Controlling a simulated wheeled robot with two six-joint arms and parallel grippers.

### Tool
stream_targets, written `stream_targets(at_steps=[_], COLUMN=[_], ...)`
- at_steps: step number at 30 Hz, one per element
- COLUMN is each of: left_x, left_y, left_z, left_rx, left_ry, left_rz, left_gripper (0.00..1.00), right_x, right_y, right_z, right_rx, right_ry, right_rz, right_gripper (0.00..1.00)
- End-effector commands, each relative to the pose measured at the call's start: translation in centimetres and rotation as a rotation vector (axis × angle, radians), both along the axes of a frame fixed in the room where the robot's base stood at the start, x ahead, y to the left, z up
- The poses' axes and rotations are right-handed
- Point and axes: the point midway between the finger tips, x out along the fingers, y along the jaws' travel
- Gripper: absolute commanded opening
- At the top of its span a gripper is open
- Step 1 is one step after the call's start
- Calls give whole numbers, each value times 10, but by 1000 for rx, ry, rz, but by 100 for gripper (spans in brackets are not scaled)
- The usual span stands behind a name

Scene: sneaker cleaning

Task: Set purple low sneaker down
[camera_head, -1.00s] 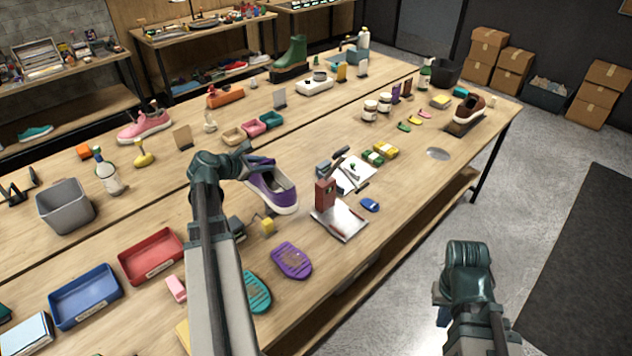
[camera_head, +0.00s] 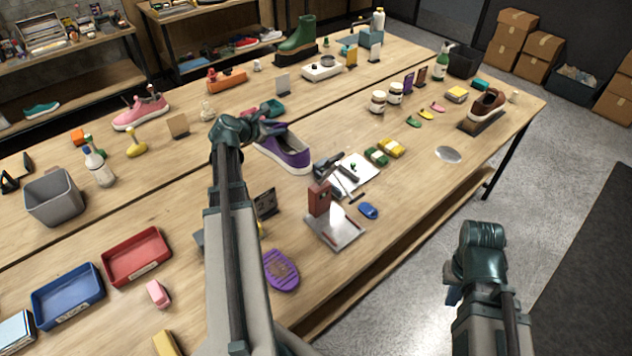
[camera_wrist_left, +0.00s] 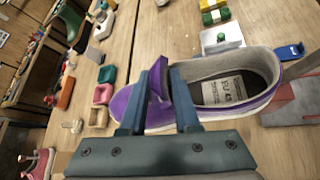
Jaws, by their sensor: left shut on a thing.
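The purple low sneaker (camera_head: 284,152) has a white sole and a grey lining. It is over the middle of the workbench in the head view, toe toward my left gripper (camera_head: 262,130). In the left wrist view the sneaker (camera_wrist_left: 216,98) lies across the picture, its opening facing the camera and a size label inside. My left gripper (camera_wrist_left: 160,100) is shut on the sneaker's front upper part. I cannot tell whether the sole touches the bench. My right gripper is off the bench at the lower right, its fingers mostly hidden behind its wrist.
A metal stand with a red-brown block (camera_head: 320,198) is close to the sneaker's right. A white sheet with tools (camera_head: 352,172) is beside it. A purple sole-shaped brush (camera_head: 281,270) is nearer the front edge. Bare wood (camera_head: 330,118) lies behind the sneaker.

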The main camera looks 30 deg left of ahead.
Motion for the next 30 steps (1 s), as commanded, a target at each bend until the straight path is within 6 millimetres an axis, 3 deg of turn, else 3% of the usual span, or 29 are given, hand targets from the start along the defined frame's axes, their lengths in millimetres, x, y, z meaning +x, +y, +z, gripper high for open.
stream_targets(at_steps=[8, 30], left_x=[0, 0], left_y=[0, 0], left_z=[-15, -140], left_rx=[0, 0], left_ry=[-1, -1], left_rz=[0, 0], left_gripper=[0, 0], right_x=[0, 0], right_y=[0, 0], right_z=[-15, -140], right_rx=[0, 0], right_ry=[0, 0], right_rz=[0, -2], right_gripper=[0, 0])
